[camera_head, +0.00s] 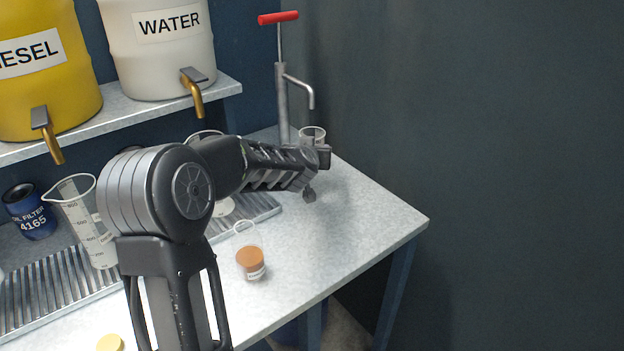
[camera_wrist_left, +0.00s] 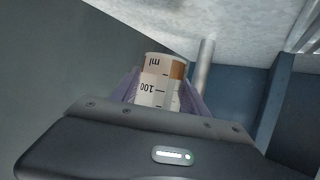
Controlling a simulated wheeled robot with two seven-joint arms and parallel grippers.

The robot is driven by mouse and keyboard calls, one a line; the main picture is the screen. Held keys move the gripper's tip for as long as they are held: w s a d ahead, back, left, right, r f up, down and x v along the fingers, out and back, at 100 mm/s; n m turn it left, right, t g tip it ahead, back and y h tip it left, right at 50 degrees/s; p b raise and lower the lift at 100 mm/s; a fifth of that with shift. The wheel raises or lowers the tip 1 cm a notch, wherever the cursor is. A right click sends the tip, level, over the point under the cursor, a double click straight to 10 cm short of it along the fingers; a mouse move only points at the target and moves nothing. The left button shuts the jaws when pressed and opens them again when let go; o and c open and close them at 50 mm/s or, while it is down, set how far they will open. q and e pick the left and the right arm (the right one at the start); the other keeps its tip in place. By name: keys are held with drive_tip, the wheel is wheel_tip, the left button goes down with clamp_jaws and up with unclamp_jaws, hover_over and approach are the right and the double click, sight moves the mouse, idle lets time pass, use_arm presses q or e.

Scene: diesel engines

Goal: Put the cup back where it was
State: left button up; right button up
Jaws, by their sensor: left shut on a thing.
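The clear cup (camera_head: 312,134) shows in the head view just beyond the end of my left gripper (camera_head: 322,156), below the pump's spout. In the left wrist view the cup (camera_wrist_left: 160,82) sits between the fingers, with an upside-down "100" and "ml" scale and a brown patch on its side. My left gripper is shut on it. The gripper hides the cup's lower part in the head view, so I cannot tell whether it touches the table. My right gripper is not in view.
The hand pump (camera_head: 283,105) with a red handle stands behind the cup. A small jar with brown content (camera_head: 250,262) and a graduated beaker (camera_head: 88,225) stand nearer. Yellow (camera_head: 45,80) and white (camera_head: 160,60) barrels sit on a shelf. The table's right part (camera_head: 375,215) is clear.

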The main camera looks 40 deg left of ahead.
sight(312, 184)
use_arm(q)
wheel_tip(312, 184, down, 3)
drive_tip(key=shift+f+b, duration=0.15)
drive_tip(key=shift+b, duration=0.25)
drive_tip(key=shift+f+b, duration=0.65)
drive_tip(key=shift+f, duration=1.2)
drive_tip(key=shift+f, duration=0.2)
drive_tip(key=o, duration=1.5)
drive_tip(key=shift+r, duration=0.15)
drive_tip(key=shift+r, duration=0.15)
drive_tip(key=p+v, duration=0.1)
drive_tip(key=v, duration=1.1)
